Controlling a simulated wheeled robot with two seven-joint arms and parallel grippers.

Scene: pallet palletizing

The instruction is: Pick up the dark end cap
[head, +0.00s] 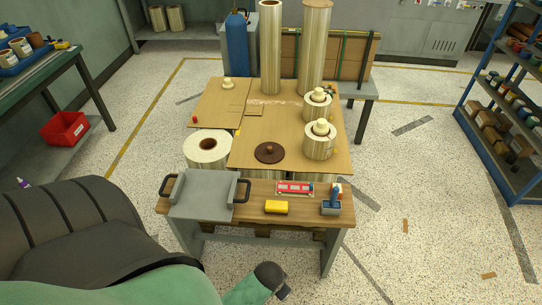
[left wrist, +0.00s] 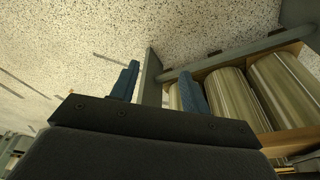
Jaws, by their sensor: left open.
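The dark end cap (head: 269,152), a round brown disc with a small knob on top, lies on the brown top sheet (head: 243,150) in the head view, near its front edge. My left gripper (left wrist: 158,84) shows in the left wrist view as two blue fingers standing apart, open with nothing between them. Pale rolls (left wrist: 230,95) in a grey-framed stand show behind and right of the fingers. The end cap cannot be made out in that view. My right gripper cannot be made out in either view.
Two pale-capped rolls (head: 319,142) stand right of the cap, with tall rolls (head: 270,50) behind. Speckled floor is open at right.

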